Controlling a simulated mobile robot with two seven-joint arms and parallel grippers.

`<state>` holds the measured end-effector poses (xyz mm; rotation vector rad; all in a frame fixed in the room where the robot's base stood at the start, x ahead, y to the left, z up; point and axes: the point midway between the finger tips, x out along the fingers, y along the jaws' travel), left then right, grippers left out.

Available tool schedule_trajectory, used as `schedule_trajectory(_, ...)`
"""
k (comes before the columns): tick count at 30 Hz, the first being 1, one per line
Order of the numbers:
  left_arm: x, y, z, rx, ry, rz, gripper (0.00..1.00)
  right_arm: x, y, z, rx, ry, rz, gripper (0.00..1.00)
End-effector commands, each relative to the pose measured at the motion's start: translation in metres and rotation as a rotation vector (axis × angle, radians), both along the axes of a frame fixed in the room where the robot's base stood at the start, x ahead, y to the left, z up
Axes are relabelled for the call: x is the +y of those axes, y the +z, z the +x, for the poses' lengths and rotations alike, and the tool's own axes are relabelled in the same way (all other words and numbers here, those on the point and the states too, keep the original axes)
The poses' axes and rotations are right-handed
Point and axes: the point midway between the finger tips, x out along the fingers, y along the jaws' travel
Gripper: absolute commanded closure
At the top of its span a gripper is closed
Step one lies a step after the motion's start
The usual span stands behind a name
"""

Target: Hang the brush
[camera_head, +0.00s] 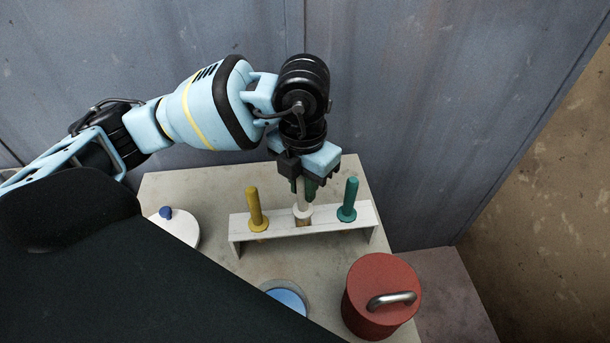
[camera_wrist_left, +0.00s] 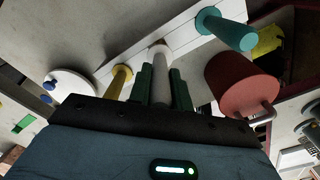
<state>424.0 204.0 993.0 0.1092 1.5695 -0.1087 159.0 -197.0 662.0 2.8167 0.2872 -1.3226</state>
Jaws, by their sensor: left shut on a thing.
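A white rack (camera_head: 280,226) stands on the table. A yellow-handled brush (camera_head: 254,209) sits in its left part and a teal-handled brush (camera_head: 349,200) in its right part, both upright. My left gripper (camera_head: 305,188) points down over the rack's middle and is shut on the white-handled brush (camera_head: 302,212), between the other two. The gripper's green fingers also show in the left wrist view (camera_wrist_left: 161,85), on both sides of the white handle (camera_wrist_left: 159,60). The brush's collar is at rack height; I cannot tell whether it rests on the rack. My right gripper is not in view.
The pale table (camera_head: 190,184) carries a red canister (camera_head: 372,300) with a metal handle at front right, a white lid (camera_head: 182,232) with a blue knob at left, and a blue round dish (camera_head: 287,299) in front. A grey metal wall (camera_head: 420,110) rises behind.

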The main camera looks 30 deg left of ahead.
Motion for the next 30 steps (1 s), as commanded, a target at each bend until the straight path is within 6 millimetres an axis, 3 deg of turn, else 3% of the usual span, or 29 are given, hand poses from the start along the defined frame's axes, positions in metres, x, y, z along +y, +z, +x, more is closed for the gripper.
schedule_trajectory(12,0.0,-0.023,0.0,0.001,0.0,-0.001,1.0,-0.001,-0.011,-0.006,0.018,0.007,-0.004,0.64)
schedule_trajectory(30,0.0,-0.024,0.0,-0.001,0.0,0.0,1.0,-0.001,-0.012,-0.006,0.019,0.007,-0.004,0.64)
